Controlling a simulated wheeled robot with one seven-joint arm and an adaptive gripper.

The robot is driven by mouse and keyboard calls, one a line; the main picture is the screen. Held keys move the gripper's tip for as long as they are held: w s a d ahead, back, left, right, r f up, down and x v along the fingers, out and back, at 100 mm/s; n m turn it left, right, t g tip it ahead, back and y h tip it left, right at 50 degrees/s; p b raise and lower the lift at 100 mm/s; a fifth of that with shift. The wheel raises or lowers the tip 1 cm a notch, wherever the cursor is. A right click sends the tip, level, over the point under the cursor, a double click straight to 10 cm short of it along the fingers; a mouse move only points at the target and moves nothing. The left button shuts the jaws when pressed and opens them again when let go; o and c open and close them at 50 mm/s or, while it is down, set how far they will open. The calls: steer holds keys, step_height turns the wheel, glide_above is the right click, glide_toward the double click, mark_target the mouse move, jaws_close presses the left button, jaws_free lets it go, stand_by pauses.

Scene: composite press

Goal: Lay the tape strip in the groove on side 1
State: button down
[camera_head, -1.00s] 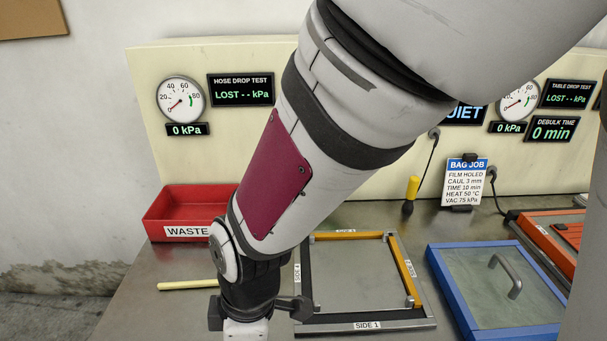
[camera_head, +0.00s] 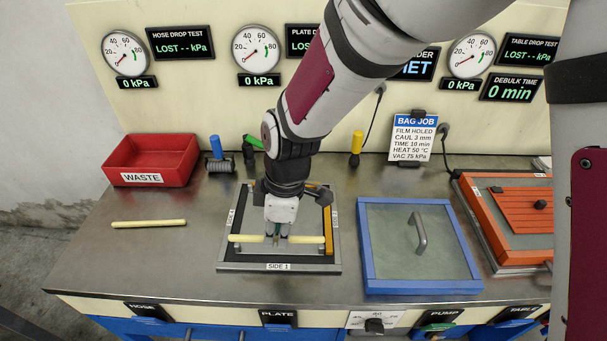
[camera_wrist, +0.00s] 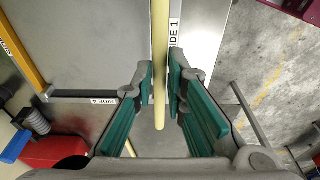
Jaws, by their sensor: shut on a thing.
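My gripper (camera_head: 277,238) is shut on a pale yellow tape strip (camera_head: 245,238) near its middle. The strip runs left to right above the front part of the square tool frame (camera_head: 228,266), parallel to the side labelled SIDE 1 (camera_head: 279,267). In the wrist view, the strip (camera_wrist: 160,30) runs between the teal finger pads, beside the SIDE 1 label, and looks raised above the frame. The dark front groove is empty where it shows. An orange strip (camera_head: 329,238) lies along the right side. My arm hides much of the frame's back.
Another pale strip (camera_head: 148,223) lies on the bench at left. A red waste bin (camera_head: 150,160), a blue-handled roller (camera_head: 216,155) and a yellow-handled tool (camera_head: 356,148) stand behind. A blue-framed lid (camera_head: 372,285) with a handle sits close right, before an orange-framed unit (camera_head: 485,235).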

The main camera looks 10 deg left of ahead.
mark_target(278, 260)
steer(key=shift+w+d, duration=0.1)
stand_by(0.3)
steer(key=shift+f+b, duration=1.95)
steer(key=shift+f, duration=1.15)
steer(key=shift+f, duration=0.25)
steer(key=shift+f+b, duration=0.25)
steer(key=shift+b, duration=0.1)
steer(key=c, duration=1.5)
jaws_free()
steer(key=shift+c, duration=0.2)
